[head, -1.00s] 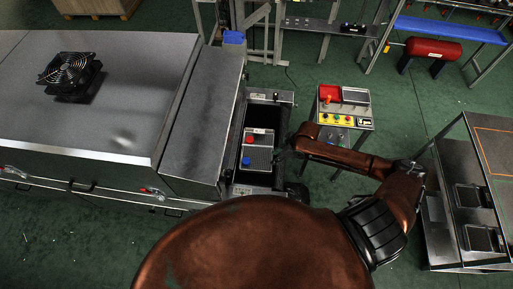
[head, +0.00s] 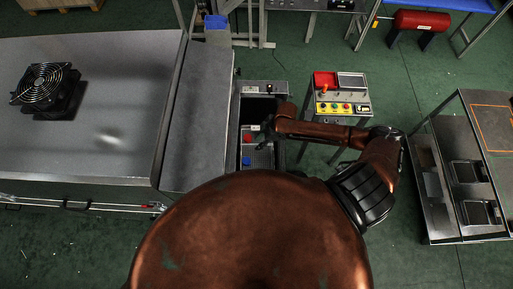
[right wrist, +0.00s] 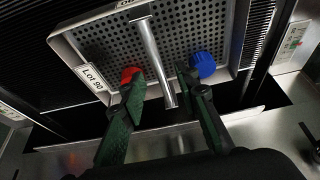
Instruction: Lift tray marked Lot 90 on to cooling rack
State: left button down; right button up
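The perforated grey tray (right wrist: 100,58) carries a "Lot 90" label, a red knob, a blue knob and a metal bar handle (right wrist: 154,62). In the head view the tray (head: 262,158) lies in the dark channel at the dryer's outlet, partly hidden by my right arm. My right gripper (right wrist: 164,78) is open over the tray, with one green finger on each side of the handle; I cannot tell whether they touch it. It also shows in the head view (head: 268,128). My left gripper is not in view.
The dryer (head: 100,110) with a fan (head: 48,88) on top fills the left. A control stand (head: 340,105) is right of the outlet. A metal rack (head: 455,140) at far right has an orange outline on its top and black items lower down. Green floor lies between.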

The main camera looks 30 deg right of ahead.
jog(key=shift+x, duration=1.6)
jog(key=shift+r, duration=0.1)
grip_shut()
jog(key=shift+a, duration=0.1)
